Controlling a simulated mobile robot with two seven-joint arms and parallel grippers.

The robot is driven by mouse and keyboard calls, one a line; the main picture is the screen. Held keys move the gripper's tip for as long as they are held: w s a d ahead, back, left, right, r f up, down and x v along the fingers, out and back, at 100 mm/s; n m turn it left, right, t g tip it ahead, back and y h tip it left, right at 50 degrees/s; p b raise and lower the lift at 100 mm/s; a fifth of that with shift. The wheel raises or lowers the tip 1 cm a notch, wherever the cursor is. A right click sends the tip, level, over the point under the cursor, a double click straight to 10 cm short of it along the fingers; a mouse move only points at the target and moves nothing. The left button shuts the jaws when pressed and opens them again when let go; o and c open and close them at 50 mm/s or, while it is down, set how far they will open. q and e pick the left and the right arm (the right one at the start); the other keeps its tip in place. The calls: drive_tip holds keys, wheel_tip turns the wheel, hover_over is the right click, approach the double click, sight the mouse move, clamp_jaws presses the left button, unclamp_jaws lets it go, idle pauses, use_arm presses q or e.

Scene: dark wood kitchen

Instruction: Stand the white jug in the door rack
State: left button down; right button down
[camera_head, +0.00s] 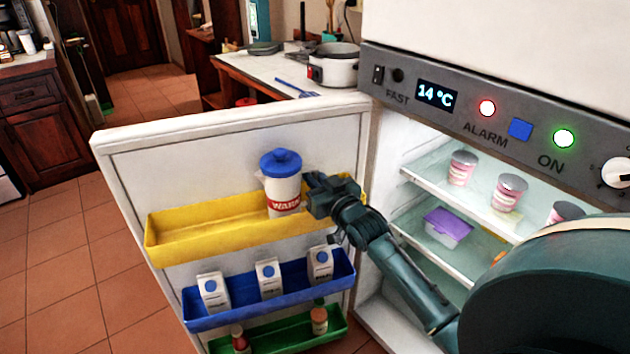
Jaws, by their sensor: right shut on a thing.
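The white jug (284,190) has a blue lid and a red label. It looks upright at the yellow door rack (190,243), with its lower part at or just inside the front rim. Whether its base touches the rack floor I cannot tell. My right gripper (312,190) is shut on the jug from its right side; the fingers are partly hidden against it. My right arm reaches in from the lower right. My left gripper is not in view.
The fridge door (130,170) stands open. Below the yellow rack, a blue rack (225,318) holds cartons (268,278) and a green rack (290,338) holds bottles. Cans (462,168) and a purple-lidded box (448,225) stand on the fridge shelves. The yellow rack's left part is free.

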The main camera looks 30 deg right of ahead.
idle(0.3)
drive_tip(key=c, duration=1.8)
unclamp_jaws()
drive_tip(key=shift+f, duration=0.15)
drive_tip(key=o, duration=0.3)
drive_tip(key=shift+o, duration=0.2)
drive_tip(key=shift+s, duration=0.1)
drive_tip(key=s, duration=1.2)
drive_tip(key=s+a+f+n+g+y, duration=0.1)
drive_tip(key=s+a+f+g, duration=0.1)
drive_tip(key=s+a+f, duration=0.2)
drive_tip(key=s+a+f+n+g+y, duration=0.1)
drive_tip(key=s+a+f, duration=0.3)
drive_tip(key=a, duration=0.7)
drive_tip(key=s+a+f+n+g+y, duration=0.1)
drive_tip(key=s+a+f+g+y, duration=0.2)
drive_tip(key=s+a+f, duration=0.2)
drive_tip(key=s+a, duration=0.1)
drive_tip(key=a, duration=0.2)
drive_tip(key=shift+s, duration=0.35)
